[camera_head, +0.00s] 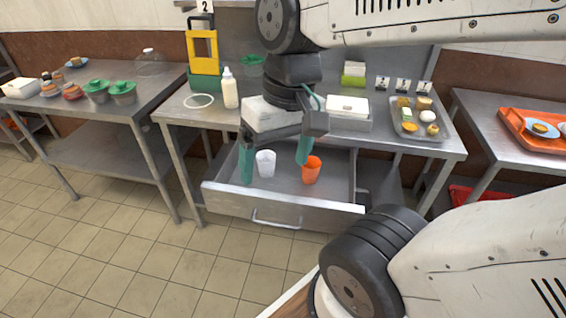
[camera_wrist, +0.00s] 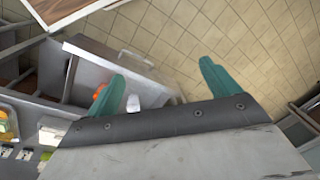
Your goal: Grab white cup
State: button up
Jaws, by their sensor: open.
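The white cup (camera_head: 265,163) stands in the open metal drawer (camera_head: 284,211), toward its left side. It also shows in the wrist view (camera_wrist: 133,103), just beyond the left finger. An orange cup (camera_head: 311,169) stands to its right in the same drawer and shows in the wrist view (camera_wrist: 99,92). My gripper (camera_head: 275,163) is open and empty, with its two teal fingers pointing down over the drawer. In the head view the white cup appears between the fingers, nearer the left one. The gripper's height above the cup is hard to tell.
The metal table (camera_head: 440,150) above the drawer holds a squeeze bottle (camera_head: 230,90), a yellow-green rack (camera_head: 203,50) and a food tray (camera_head: 420,120). Another table with green-lidded pots (camera_head: 122,92) stands at left. An orange tray (camera_head: 535,132) lies at right. The tiled floor in front is clear.

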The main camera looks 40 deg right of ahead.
jog(key=w+f+m+t+y, duration=0.2)
jog(key=w+f+m+y, duration=0.4)
jog(key=w, duration=0.4)
jog(key=w+f+m+t+y, duration=0.2)
jog(key=w+f+m+y, duration=0.1)
jog(key=w+m, duration=0.65)
jog(key=m+t+h, duration=0.7)
jog(key=m, duration=0.9)
send_near(260, 159)
jog(key=shift+w+a+f, duration=0.15)
jog(key=shift+w+f, duration=0.2)
jog(key=shift+f, duration=0.15)
jog(key=x, duration=0.7)
jog(key=shift+w+a+r, duration=0.15)
jog(key=shift+w+r, duration=0.1)
jog(key=c, duration=1.1)
